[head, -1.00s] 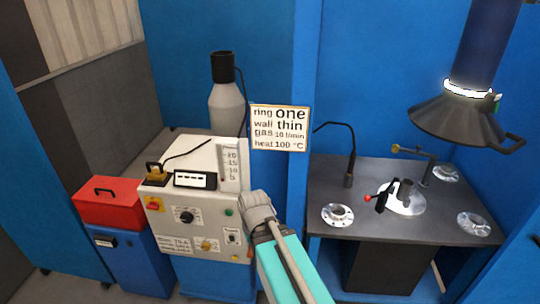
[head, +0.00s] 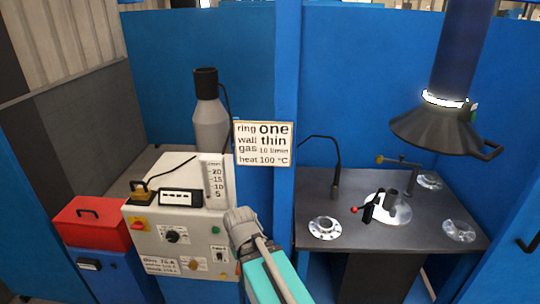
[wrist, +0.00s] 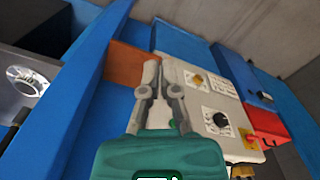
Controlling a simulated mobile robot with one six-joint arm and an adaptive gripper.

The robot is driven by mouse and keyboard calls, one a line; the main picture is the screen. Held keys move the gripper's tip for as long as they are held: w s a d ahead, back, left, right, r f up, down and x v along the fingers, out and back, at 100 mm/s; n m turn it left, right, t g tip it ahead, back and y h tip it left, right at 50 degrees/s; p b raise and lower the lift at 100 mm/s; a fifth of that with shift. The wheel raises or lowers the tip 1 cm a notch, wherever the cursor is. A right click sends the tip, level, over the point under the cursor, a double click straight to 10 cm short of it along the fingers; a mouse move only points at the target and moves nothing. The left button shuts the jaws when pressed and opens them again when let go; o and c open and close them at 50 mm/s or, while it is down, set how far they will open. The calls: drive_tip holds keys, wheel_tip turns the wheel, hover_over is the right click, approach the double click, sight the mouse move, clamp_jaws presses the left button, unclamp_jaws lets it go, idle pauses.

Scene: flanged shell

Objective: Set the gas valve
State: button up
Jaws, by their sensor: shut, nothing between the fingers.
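The white welding console (head: 165,215) stands left of centre in the head view. A clear flow gauge (head: 215,182) marked 5 to 20 stands at its top right. A black knob (head: 175,235), a green button (head: 215,230) and a yellow-plated knob (head: 193,264) are on its front. I cannot tell which part is the gas valve. A grey gas bottle (head: 210,125) with a dark cap stands behind. My gripper (wrist: 161,72) is shut and empty in the wrist view, in front of the console's green-button side. In the head view my arm hides the console's right edge.
A sign (head: 263,143) reads ring one, wall thin, gas 10 l/min, heat 100 °C. A dark workbench (head: 350,240) with flanged rings and a red-tipped lever (head: 367,208) stands right, under an extraction hood (head: 437,125). A red box (head: 92,222) sits left.

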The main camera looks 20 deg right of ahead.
drive_tip(key=o, duration=0.7)
drive_tip(key=shift+f, duration=0.1)
drive_tip(key=shift+c, duration=0.2)
drive_tip(key=o, duration=0.4)
drive_tip(key=shift+w+f+b, duration=0.2)
drive_tip(key=shift+f+b, duration=0.35)
drive_tip(key=shift+b, duration=0.1)
drive_tip(key=shift+o, duration=0.5)
drive_tip(key=w+f+n+t+h+b, duration=0.1)
drive_tip(key=w+f+n+h+b, duration=0.1)
drive_tip(key=f+b, duration=0.4)
drive_tip(key=w+f+n+t+h+b, duration=0.1)
drive_tip(key=w+f+n+b, duration=0.3)
drive_tip(key=b, duration=0.4)
wheel_tip(320, 180, down, 2)
drive_tip(key=shift+a+f+n+h, duration=0.1)
drive_tip(key=shift+a+n+h, duration=0.05)
drive_tip(key=shift+n+h, duration=0.65)
drive_tip(key=n+t+h+b, duration=0.4)
drive_tip(key=n+t+b, duration=1)
drive_tip(key=n+b, duration=1.8)
approach(193, 268)
drive_tip(key=s+a+m+b, duration=0.2)
drive_tip(key=s+m+b, duration=0.1)
drive_tip(key=m+b, duration=0.3)
drive_tip(key=shift+s+d, duration=0.1)
drive_tip(key=shift+s, duration=0.15)
drive_tip(key=shift+w+d, duration=0.1)
drive_tip(key=shift+w, duration=0.05)
